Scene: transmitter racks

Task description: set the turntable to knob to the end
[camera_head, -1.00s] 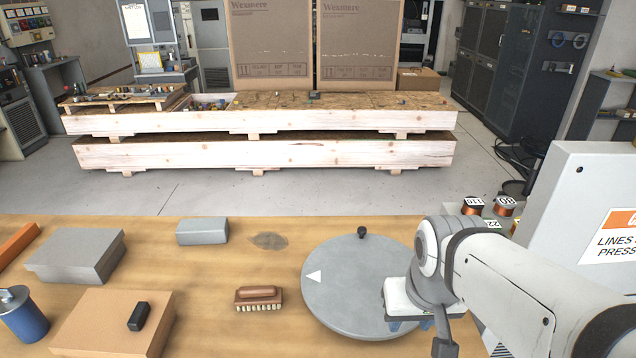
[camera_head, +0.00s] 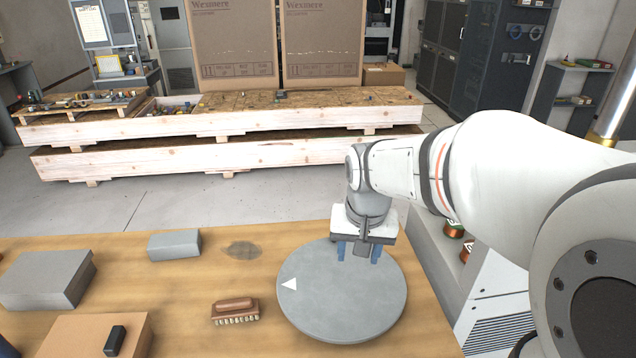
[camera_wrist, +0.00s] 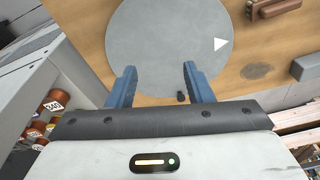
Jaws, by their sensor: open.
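The grey round turntable (camera_head: 340,310) lies flat on the wooden bench, with a white triangle mark (camera_head: 290,284) on its left side. It also fills the upper middle of the wrist view (camera_wrist: 160,35). The small black knob (camera_wrist: 181,97) shows at the turntable's rim in the wrist view, between my two blue fingers and closer to the right one. In the head view my gripper hides the knob. My gripper (camera_head: 358,253) is open, pointing down over the turntable's far rim; its fingers also show in the wrist view (camera_wrist: 159,70). I cannot tell whether a finger touches the knob.
A wooden brush (camera_head: 235,310) lies left of the turntable. Grey blocks (camera_head: 174,244) and a cardboard box (camera_head: 90,340) with a black item (camera_head: 115,340) stand further left. Copper-coloured spools (camera_wrist: 55,98) and a grey cabinet (camera_head: 495,300) are at the right of the bench.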

